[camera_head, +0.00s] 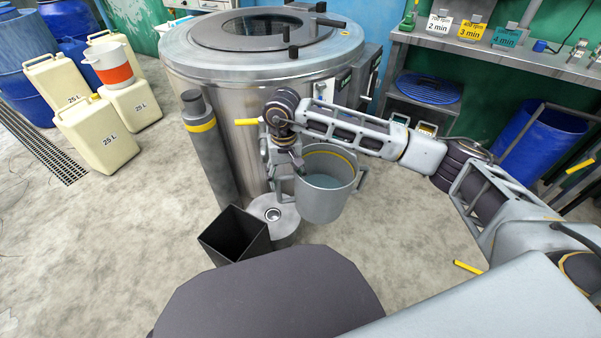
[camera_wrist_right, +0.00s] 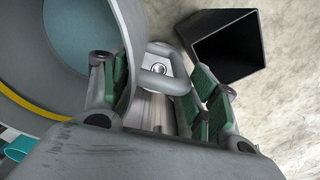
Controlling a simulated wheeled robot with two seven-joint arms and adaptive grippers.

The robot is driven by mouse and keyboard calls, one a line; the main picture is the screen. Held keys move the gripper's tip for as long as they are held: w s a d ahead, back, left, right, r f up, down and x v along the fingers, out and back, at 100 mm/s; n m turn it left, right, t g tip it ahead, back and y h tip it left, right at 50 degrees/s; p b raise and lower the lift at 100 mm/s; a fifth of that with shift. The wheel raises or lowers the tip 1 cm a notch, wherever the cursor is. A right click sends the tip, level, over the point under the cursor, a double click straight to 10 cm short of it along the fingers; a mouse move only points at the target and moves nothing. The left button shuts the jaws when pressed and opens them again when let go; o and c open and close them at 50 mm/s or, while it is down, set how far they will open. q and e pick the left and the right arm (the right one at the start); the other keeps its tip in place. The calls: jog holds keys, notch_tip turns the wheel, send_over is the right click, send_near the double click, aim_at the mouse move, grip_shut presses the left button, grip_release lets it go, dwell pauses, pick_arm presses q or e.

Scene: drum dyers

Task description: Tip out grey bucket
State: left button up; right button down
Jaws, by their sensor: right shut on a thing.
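The grey bucket (camera_head: 327,204) hangs upright in front of the steel drum, with bluish liquid inside and a yellow band near its rim. My right gripper (camera_head: 284,172) is at the bucket's left side, shut on its handle. In the right wrist view, the bucket (camera_wrist_right: 120,45) fills the upper left, and its side handle (camera_wrist_right: 165,80) lies between the green-padded fingers of the gripper (camera_wrist_right: 160,90). My left gripper is not in view.
The large steel drum (camera_head: 225,110) stands behind the bucket. A round metal piece with a hole (camera_head: 285,222) and an open black square bin (camera_head: 235,240) are below left. Cream canisters (camera_head: 95,135) stand at left; a steel shelf (camera_head: 470,50) is at right.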

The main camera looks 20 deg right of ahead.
jog(key=shift+n, duration=0.6)
jog(key=shift+s+a+r, duration=0.2)
jog(key=shift+a, duration=0.7)
jog(key=shift+s+a+r, duration=0.15)
jog(key=shift+s+a, duration=0.05)
jog(key=shift+a, duration=0.7)
jog(key=shift+s+a+r, duration=0.2)
jog(key=shift+a, duration=0.85)
